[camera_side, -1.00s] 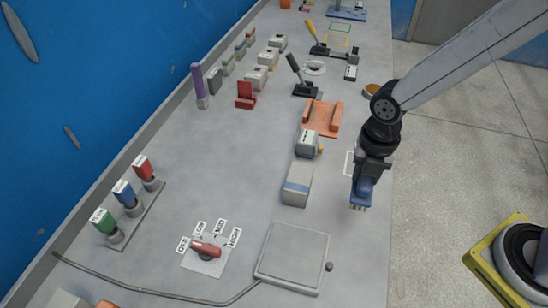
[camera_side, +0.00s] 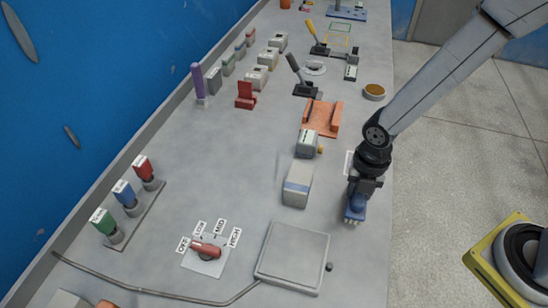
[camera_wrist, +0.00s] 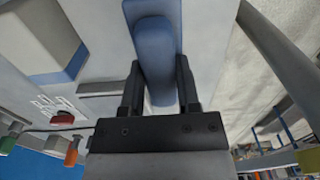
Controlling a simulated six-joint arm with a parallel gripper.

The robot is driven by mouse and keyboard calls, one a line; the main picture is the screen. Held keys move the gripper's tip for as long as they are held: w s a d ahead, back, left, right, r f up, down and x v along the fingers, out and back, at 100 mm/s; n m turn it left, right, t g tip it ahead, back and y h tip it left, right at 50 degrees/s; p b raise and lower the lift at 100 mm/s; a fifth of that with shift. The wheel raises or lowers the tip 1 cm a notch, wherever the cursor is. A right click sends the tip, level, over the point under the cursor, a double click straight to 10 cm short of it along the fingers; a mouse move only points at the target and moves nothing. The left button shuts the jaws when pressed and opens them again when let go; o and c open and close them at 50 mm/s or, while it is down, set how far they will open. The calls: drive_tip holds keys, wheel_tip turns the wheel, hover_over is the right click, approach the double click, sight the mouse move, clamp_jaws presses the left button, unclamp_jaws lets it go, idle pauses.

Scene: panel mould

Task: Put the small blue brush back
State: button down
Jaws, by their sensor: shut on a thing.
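The small blue brush (camera_side: 355,208) is in my gripper (camera_side: 362,190) in the side view, at the right edge of the grey table. Pale bristle tips show at its lower end, close to the tabletop; I cannot tell if they touch it. In the wrist view the blue brush (camera_wrist: 156,55) sits between the two dark fingers of my gripper (camera_wrist: 158,85), which are shut on it. A white outlined rectangle (camera_side: 348,163) on the table is partly hidden behind my wrist.
A grey box with a blue band (camera_side: 297,185) stands just left of the brush. A flat grey plate (camera_side: 293,255) lies nearer the front, with a rotary switch (camera_side: 206,250) to its left. An orange cradle (camera_side: 321,117) and a round brown-topped dish (camera_side: 374,91) are farther back.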

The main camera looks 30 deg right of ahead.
drive_tip(key=shift+f, duration=1.25)
drive_tip(key=shift+f, duration=0.15)
drive_tip(key=shift+c, duration=1.6)
unclamp_jaws()
drive_tip(key=shift+r, duration=0.2)
drive_tip(key=shift+r, duration=5.95)
